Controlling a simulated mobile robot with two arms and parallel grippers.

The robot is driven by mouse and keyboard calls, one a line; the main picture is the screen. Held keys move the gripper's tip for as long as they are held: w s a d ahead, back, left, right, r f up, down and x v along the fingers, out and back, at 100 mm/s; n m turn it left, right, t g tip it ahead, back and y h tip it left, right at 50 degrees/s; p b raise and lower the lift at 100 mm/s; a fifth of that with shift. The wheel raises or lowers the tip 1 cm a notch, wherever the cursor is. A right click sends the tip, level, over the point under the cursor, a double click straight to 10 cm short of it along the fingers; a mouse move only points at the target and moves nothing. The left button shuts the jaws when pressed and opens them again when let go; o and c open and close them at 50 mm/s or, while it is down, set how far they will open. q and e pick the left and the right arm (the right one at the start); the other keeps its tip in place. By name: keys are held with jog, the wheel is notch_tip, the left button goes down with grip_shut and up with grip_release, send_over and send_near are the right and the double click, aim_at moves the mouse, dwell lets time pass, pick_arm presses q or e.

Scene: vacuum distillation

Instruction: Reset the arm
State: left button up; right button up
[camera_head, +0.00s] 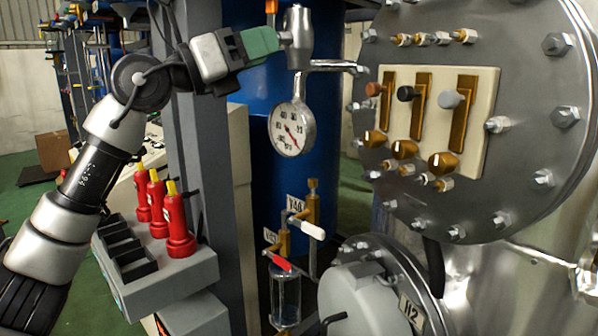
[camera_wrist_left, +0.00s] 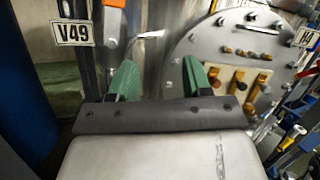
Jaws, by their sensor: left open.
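My left arm reaches in from the left in the head view, bent at its elbow. Its gripper (camera_head: 262,43) has green fingers and is up near the top middle, beside or in front of the grey metal fitting above the pressure gauge (camera_head: 292,128). I cannot tell whether it touches that fitting. In the left wrist view the gripper (camera_wrist_left: 160,78) shows two green fingers set wide apart, with nothing held between them. My right gripper is in neither view.
A round steel flange (camera_head: 480,190) with a cream lever panel (camera_head: 437,140) fills the right. Valves with red (camera_head: 281,263) and white (camera_head: 313,231) handles sit below the gauge. A V49 tag (camera_wrist_left: 73,33) shows at the wrist view's left.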

pick_arm(q)
jog(key=s+a+f+m+t+y, duration=0.1)
jog(key=a+f+m+t+y, duration=0.35)
jog(key=f+m, duration=0.8)
jog(key=s+a+f+m+t+y, duration=0.15)
jog(key=a+f+m+y, duration=0.35)
jog(key=f+m+y, duration=0.75)
jog(key=s+a+f+m+t+y, duration=0.3)
jog(key=f+m, duration=0.4)
jog(key=f, duration=1)
jog(key=s+a+f+n+g, duration=0.3)
jog(key=s+f+g, duration=0.5)
jog(key=f, duration=0.5)
jog(key=s+d+f+n+g+h, duration=0.1)
jog(key=s+f+g, duration=0.35)
jog(key=s, duration=0.55)
jog(key=s+f+g, duration=0.3)
jog(key=s+f, duration=0.3)
jog(key=s, duration=0.4)
notch_tip(320, 180, down, 27)
jog(key=s, duration=0.2)
jog(key=s+a+f+g, duration=0.2)
jog(key=s+f, duration=1.2)
jog(key=s, duration=0.1)
jog(key=shift+s+a, duration=0.2)
jog(key=shift+a, duration=0.2)
